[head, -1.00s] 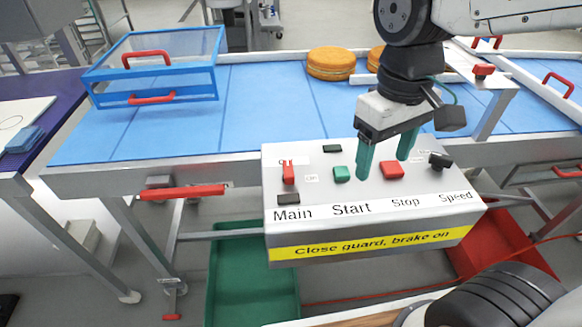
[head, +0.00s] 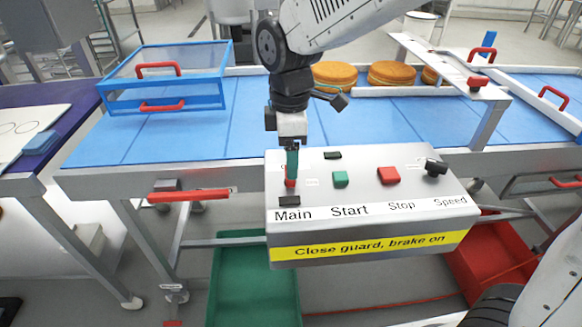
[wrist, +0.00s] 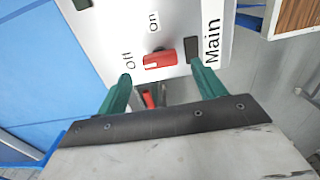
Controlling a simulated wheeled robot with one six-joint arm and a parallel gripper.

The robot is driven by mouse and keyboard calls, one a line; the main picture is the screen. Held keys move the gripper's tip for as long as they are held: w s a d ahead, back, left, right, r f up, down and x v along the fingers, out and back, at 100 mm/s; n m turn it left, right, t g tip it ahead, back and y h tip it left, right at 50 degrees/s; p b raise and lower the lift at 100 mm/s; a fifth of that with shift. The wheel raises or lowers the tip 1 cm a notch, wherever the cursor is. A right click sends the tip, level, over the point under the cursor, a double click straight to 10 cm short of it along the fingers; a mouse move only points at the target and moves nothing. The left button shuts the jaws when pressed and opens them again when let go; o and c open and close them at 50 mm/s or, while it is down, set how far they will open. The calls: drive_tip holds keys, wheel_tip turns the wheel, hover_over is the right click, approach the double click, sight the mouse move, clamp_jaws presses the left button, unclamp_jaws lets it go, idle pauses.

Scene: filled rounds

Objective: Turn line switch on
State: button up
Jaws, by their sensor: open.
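The grey control box (head: 365,170) stands at the conveyor's front edge. Its red Main switch (head: 291,184) is mostly hidden by my gripper (head: 291,178) in the head view. In the wrist view the red switch (wrist: 160,60) lies between the two green fingertips of my gripper (wrist: 161,72), with a gap on each side. The jaws are open and hold nothing. The "Off" label (wrist: 129,60) is beyond the switch's left end, and the "On" label (wrist: 154,22) is above it. I cannot tell for sure which position the switch is in.
A green Start button (head: 340,179), a red Stop button (head: 388,175) and a black Speed knob (head: 436,167) sit to the right. A blue-framed clear guard (head: 165,95) stands on the blue belt. A red handle (head: 188,195) juts out below the conveyor edge.

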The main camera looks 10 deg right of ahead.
drive_tip(key=shift+f, duration=2.15)
drive_tip(key=c, duration=1)
